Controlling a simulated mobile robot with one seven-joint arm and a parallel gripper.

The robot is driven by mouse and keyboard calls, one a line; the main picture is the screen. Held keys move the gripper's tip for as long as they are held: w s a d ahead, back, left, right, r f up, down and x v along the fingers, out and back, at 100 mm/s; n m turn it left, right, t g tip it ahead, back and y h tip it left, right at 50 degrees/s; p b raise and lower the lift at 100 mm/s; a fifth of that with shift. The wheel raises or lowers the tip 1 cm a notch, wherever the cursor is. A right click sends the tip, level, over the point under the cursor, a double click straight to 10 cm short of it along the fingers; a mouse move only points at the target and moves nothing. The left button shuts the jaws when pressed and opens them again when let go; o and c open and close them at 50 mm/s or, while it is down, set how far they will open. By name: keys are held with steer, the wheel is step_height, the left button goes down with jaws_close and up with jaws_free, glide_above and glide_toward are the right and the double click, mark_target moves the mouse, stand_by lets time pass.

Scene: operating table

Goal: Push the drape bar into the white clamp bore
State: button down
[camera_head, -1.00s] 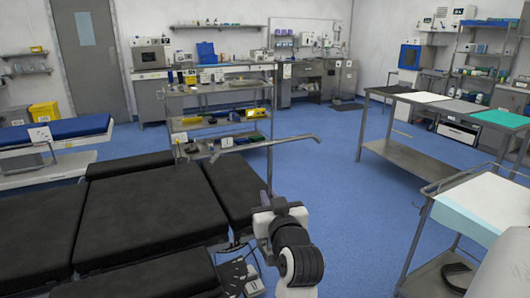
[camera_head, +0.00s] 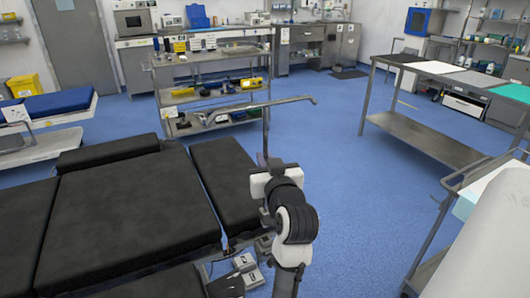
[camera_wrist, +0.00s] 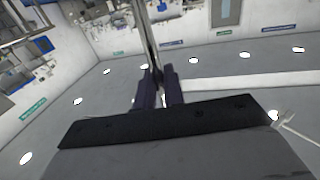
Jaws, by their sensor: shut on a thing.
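The drape bar (camera_head: 266,128) is a thin grey metal rod, standing roughly upright with a long, slightly sloping crosspiece at its top. My gripper (camera_head: 265,162) is shut on its lower part, beside the right edge of the black-padded operating table (camera_head: 130,215). In the wrist view the dark fingers of my gripper (camera_wrist: 160,85) close around the drape bar (camera_wrist: 150,35), which runs up out of the picture. The bar's lower end is hidden by my wrist. I cannot make out the white clamp or its bore with certainty; pale parts low at the table's side are partly behind my arm.
A steel shelf cart (camera_head: 208,90) stands behind the bar. A long steel table (camera_head: 420,137) is at the right, with a smaller cart (camera_head: 432,240) in front of it. A blue-topped stretcher (camera_head: 58,102) is at the left. Blue floor is open between cart and right table.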

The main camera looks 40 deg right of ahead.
steer(key=shift+s+a, duration=0.1)
steer(key=shift+s, duration=0.05)
stand_by(0.3)
steer(key=shift+f+b, duration=1.5)
steer(key=shift+f, duration=0.45)
steer(key=shift+f+b, duration=0.75)
steer(key=shift+f, duration=0.8)
steer(key=c, duration=1.4)
jaws_free()
steer(key=p+v, duration=1)
steer(key=v, duration=0.3)
steer(key=shift+s, duration=0.3)
